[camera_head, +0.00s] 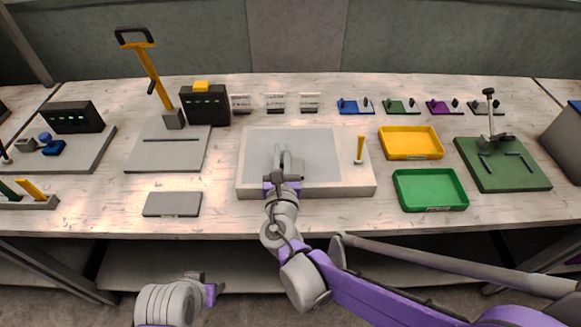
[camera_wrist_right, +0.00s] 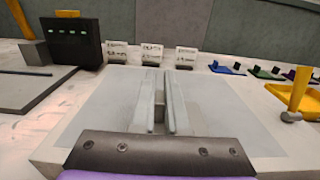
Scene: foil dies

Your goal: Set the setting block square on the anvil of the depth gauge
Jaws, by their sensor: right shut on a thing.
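My right gripper (camera_head: 287,160) is over the pale grey slab (camera_head: 318,181) in the middle of the bench. In the right wrist view its two long fingers (camera_wrist_right: 159,100) point forward, shut on a small grey block (camera_wrist_right: 158,114), mostly hidden between them. This may be the setting block; I cannot be sure. A stand with a post (camera_head: 490,112) on a green plate (camera_head: 512,178) at the right may be the depth gauge; its anvil is not clear. My left gripper (camera_head: 207,284) is low at the front left, off the bench, its opening unclear.
A yellow tray (camera_head: 411,155) and a green tray (camera_head: 430,205) stand right of the slab. A yellow-handled hammer (camera_head: 361,149) is on its right side. A black display box (camera_head: 205,105) and a grey plate (camera_head: 150,158) are at left. A flat grey plate (camera_head: 172,212) lies in front.

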